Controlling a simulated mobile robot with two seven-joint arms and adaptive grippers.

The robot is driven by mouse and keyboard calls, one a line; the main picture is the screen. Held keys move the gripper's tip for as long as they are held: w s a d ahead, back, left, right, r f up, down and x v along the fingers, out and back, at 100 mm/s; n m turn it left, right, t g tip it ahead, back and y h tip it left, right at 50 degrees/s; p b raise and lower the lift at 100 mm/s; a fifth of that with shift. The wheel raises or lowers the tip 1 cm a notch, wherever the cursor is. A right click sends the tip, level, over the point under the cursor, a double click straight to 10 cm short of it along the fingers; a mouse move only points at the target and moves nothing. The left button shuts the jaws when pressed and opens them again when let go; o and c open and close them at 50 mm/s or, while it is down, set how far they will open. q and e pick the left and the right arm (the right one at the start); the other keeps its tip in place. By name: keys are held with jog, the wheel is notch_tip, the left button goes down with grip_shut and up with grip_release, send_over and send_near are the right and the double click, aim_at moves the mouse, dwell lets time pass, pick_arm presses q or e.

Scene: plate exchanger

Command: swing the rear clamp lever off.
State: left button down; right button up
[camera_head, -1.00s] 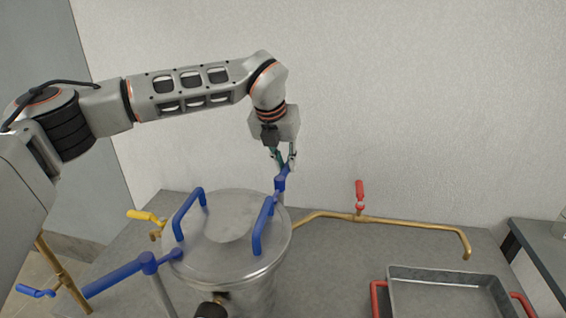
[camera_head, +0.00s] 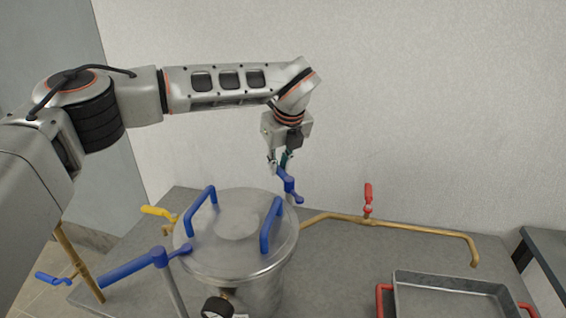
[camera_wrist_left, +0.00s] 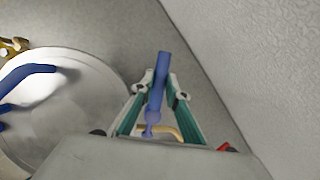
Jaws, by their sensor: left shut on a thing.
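The rear clamp lever (camera_head: 290,186) is blue and stands at the back right of the round metal vessel. Its low end points right, away from the lid (camera_head: 238,222). My left gripper (camera_head: 279,166) is above the vessel's rear edge, shut on this lever. In the left wrist view the lever (camera_wrist_left: 157,90) runs between the two fingers of the gripper (camera_wrist_left: 162,88). The front clamp lever (camera_head: 130,268) is also blue, and its short end reaches onto the lid's left front edge. My right gripper is not in view.
Two blue handles (camera_head: 271,226) rise from the lid. A yellow-handled valve (camera_head: 158,213) is at left, and a brass pipe with a red valve handle (camera_head: 368,194) runs behind at right. A metal tray (camera_head: 450,284) with red handles is at front right. The wall is close behind.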

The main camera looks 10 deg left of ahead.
pick_arm(q)
jog(key=shift+s+a+n+g+y, duration=0.25)
jog(key=shift+s+a+n+y, duration=0.1)
jog(key=shift+n, duration=0.6)
jog(key=shift+s+a+n+g+y, duration=0.2)
jog(key=shift+s+n+g+y, duration=0.1)
jog(key=shift+n, duration=0.65)
jog(key=c, duration=2)
grip_release()
notch_tip(320, 180, up, 11)
send_over(285, 180)
jog(key=shift+w, duration=0.15)
